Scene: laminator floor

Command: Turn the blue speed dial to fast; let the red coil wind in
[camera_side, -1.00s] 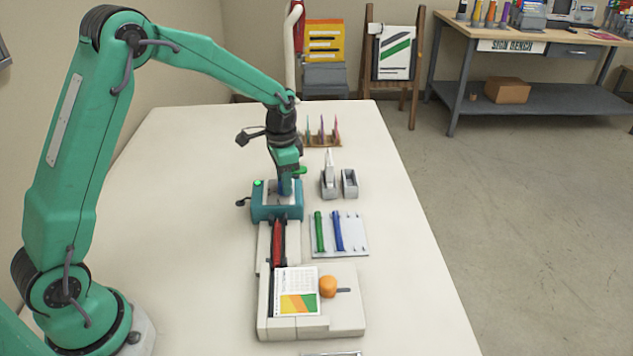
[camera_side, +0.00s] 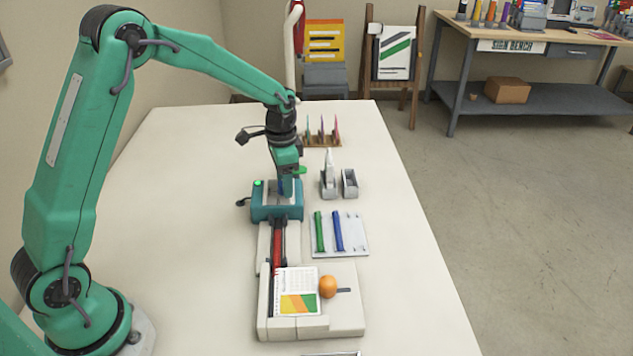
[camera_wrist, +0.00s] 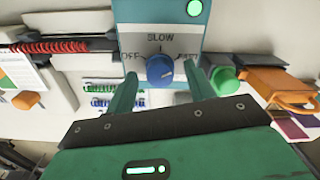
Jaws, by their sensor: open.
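The blue speed dial (camera_wrist: 160,70) sits on the front panel of the teal machine (camera_wrist: 130,12), below the word SLOW, with OFF at its left and a partly hidden label at its right. I cannot clearly tell where its pointer is. My gripper (camera_side: 286,190) is over the teal machine (camera_side: 263,212) in the side view. In the wrist view its green fingers stand apart on either side of the dial, with no clear contact visible. The red coil (camera_side: 278,245) lies in a dark channel in front of the machine; it looks ridged in the wrist view (camera_wrist: 52,46).
A green light (camera_side: 258,183) is lit on the machine. A tray (camera_side: 352,248) with green and blue rolls lies at the right. A pale platform (camera_side: 345,318) holds a printed sheet (camera_side: 297,290) and an orange knob (camera_side: 327,287). Grey dispensers (camera_side: 348,183) stand close right of my gripper.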

